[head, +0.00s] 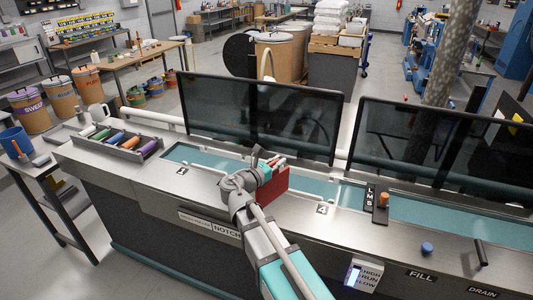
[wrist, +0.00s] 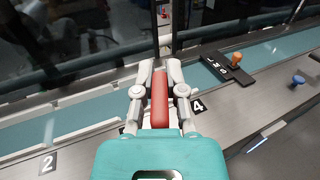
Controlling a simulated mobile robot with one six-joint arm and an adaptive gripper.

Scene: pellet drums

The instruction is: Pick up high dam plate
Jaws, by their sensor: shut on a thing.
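My gripper (head: 268,168) is shut on a red plate (head: 276,185), which stands upright over the teal channel of the counter. In the wrist view my gripper (wrist: 160,68) has one finger on each side of the plate (wrist: 159,102), seen edge-on. The plate is close to the number 4 label (wrist: 197,106). No marking on the plate is readable, and I cannot tell whether its lower edge touches the channel.
Two dark transparent screens (head: 262,118) (head: 440,150) stand behind the channel. A tray of coloured rolls (head: 115,142) lies at the left. An orange knob (head: 384,198) sits on a black lettered strip, and a blue knob (head: 427,247) is at the right.

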